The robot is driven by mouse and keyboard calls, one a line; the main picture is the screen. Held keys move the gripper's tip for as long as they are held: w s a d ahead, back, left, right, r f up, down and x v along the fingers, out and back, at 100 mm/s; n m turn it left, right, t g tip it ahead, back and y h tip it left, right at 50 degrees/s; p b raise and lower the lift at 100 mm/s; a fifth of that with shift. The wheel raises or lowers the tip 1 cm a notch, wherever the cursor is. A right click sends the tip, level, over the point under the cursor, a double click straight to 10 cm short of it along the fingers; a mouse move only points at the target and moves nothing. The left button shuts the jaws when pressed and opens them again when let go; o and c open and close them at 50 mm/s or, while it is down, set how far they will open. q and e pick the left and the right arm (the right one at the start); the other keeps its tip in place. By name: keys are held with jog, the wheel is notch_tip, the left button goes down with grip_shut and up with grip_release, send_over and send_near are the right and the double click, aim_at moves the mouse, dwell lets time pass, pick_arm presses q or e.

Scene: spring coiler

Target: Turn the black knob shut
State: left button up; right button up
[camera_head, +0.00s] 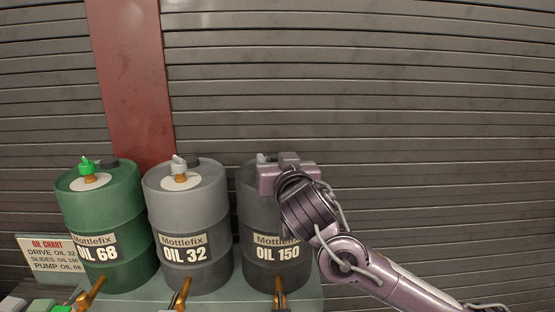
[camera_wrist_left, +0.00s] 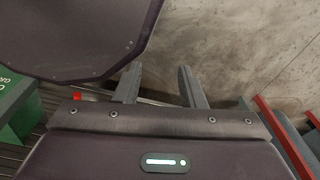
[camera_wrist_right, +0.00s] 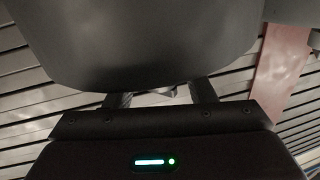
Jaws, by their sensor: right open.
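I cannot make out a black knob in any view. The dark grey OIL 150 drum (camera_head: 262,211) stands at the right of three drums. My right gripper (camera_head: 288,174) is at its top and hides much of it; a small pale piece (camera_head: 262,158) shows beside the gripper. In the right wrist view my right gripper (camera_wrist_right: 162,96) has its fingers apart, with a small pale shape between them that I cannot identify. A large dark rounded body covers their tips. My left gripper (camera_wrist_left: 158,68) is open and empty in the left wrist view; it is outside the head view.
The green OIL 68 drum (camera_head: 105,218), with a green knob (camera_head: 86,167), and the grey OIL 32 drum (camera_head: 190,220), with a pale knob (camera_head: 179,163), stand left. Brass taps show below the drums. An oil chart (camera_head: 50,257) is at left. A slatted wall (camera_head: 400,90) stands behind.

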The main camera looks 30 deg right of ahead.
jog(key=c, duration=0.9)
pick_arm(q)
jog(key=shift+s+a, duration=0.1)
jog(key=shift+s, duration=0.55)
pick_arm(e)
jog(key=shift+c, duration=0.2)
